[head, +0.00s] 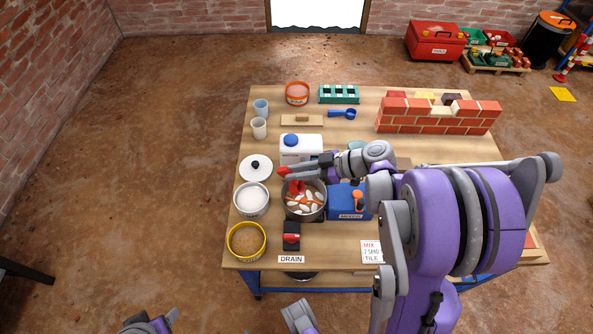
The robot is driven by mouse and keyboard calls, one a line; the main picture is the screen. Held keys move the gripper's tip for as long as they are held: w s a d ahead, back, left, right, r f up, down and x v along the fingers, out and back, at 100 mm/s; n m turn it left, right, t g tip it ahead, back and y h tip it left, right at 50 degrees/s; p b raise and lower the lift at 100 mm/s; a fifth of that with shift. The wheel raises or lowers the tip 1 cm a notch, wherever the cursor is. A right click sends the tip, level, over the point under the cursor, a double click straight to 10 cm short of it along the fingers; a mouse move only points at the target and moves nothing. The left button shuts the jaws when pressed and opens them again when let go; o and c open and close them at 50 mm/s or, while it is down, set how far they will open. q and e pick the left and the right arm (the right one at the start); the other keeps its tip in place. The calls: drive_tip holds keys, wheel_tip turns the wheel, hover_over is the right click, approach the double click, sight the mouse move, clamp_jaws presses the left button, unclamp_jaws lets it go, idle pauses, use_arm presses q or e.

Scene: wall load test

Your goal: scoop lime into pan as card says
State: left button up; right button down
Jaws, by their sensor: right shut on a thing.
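My right gripper (292,171) is over the back left of the metal pan (321,212). It is shut on a small red tool (296,188), perhaps a scoop, whose lower part reaches down over the pan. White and orange-brown material (308,203) shows in the pan. A white bowl of white powder (251,198), likely the lime, stands left of the pan. A yellow-rimmed bowl of sand (246,241) is in front of it. The card (371,251) reads "MIX", "2 SAND" and "TILE"; my right arm crowds its right edge.
A blue mixer box (349,201) adjoins the pan on the right. A white jug with blue cap (300,147) stands behind. A red switch (291,238) and DRAIN label are in front. A blue scoop (342,113) and brick wall (437,117) are farther back.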

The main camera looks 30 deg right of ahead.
use_arm(q)
drive_tip(key=shift+r, duration=0.1)
use_arm(e)
drive_tip(key=shift+r, duration=0.1)
drive_tip(key=shift+r+p, duration=1.7)
drive_tip(key=shift+r, duration=0.25)
use_arm(q)
wheel_tip(320, 180, up, 3)
drive_tip(key=shift+r, duration=0.2)
use_arm(e)
drive_tip(key=shift+f, duration=0.15)
